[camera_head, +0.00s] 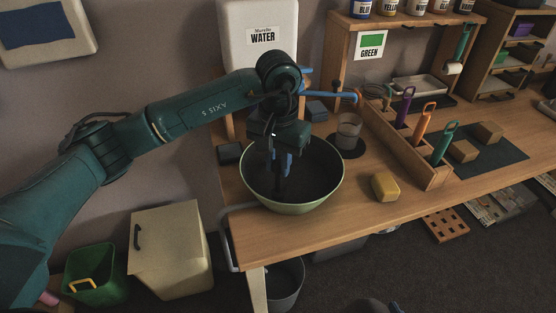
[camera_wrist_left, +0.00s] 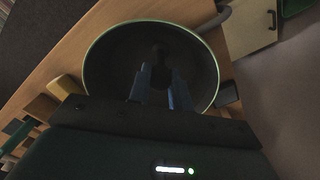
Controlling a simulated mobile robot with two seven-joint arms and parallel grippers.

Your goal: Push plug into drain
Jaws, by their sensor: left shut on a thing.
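A green-rimmed basin (camera_head: 325,190) sits on the left part of the wooden counter; its inside is dark. My left gripper (camera_head: 282,165) points down into it, and it also shows in the left wrist view (camera_wrist_left: 157,80). Its blue-grey fingers are shut on a dark piece, the plug (camera_wrist_left: 159,54), low in the basin. The plug's outline is hard to make out against the dark bowl. The drain cannot be made out, so I cannot tell whether the plug touches it.
A wooden rack (camera_head: 395,140) holds colored-handled tools. A white water tank (camera_head: 257,70) stands behind. A grey bucket (camera_head: 286,285) is below the counter.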

